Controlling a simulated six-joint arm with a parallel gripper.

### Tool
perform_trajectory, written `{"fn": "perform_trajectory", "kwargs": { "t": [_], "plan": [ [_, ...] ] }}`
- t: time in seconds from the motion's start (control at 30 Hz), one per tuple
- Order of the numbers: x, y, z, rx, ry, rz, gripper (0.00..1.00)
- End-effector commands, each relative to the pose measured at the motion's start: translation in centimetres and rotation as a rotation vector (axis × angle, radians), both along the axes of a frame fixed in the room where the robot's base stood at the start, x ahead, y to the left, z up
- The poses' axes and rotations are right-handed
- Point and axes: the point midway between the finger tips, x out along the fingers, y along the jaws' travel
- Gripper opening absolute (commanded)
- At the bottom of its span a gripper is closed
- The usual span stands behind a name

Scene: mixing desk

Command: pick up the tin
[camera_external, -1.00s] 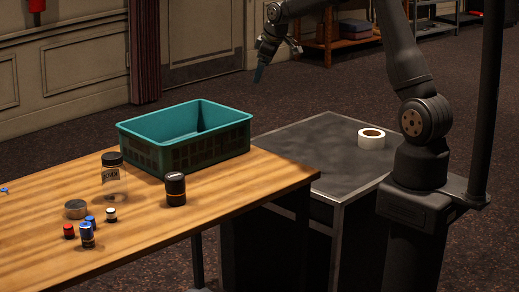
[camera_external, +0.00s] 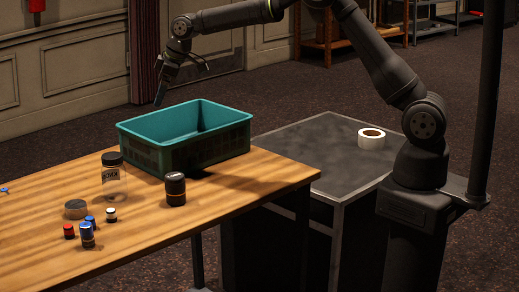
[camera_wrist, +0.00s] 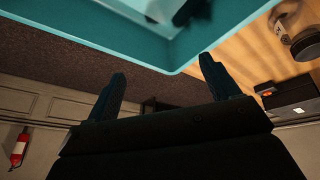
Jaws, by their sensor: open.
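The tin (camera_external: 76,209), a low round grey metal can, stands on the wooden table left of the clear jar. My gripper (camera_external: 180,82) is high above the far side of the teal crate, well apart from the tin. Its two fingers are spread with nothing between them, as the wrist view also shows (camera_wrist: 162,68). I cannot make out the tin for sure in the wrist view.
The teal crate (camera_external: 137,153) stands at the table's back edge. A tape roll (camera_external: 371,139) lies on the dark side table.

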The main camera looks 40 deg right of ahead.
Motion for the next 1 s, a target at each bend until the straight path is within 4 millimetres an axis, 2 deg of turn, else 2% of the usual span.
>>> {"fn": "perform_trajectory", "kwargs": {
  "t": [0.03, 0.2, 0.3, 0.4, 0.5, 0.6, 0.73, 1.0],
  "plan": [
    [-1.1, 4.6, -0.3, 0.01, 0.007, 0.041, 0.81],
    [-6.0, 17.2, -0.9, 0.04, 0.038, 0.143, 0.81],
    [-9.7, 23.4, -1.2, 0.053, 0.056, 0.195, 0.81],
    [-13.0, 28.1, -1.5, 0.062, 0.07, 0.236, 0.81],
    [-15.3, 31.0, -1.7, 0.067, 0.08, 0.261, 0.81],
    [-16.5, 32.4, -1.9, 0.07, 0.086, 0.273, 0.81],
    [-16.6, 33.1, -3.1, 0.069, 0.089, 0.276, 0.81],
    [-15.6, 34.8, -8.0, 0.069, 0.089, 0.276, 0.81]
  ]
}}
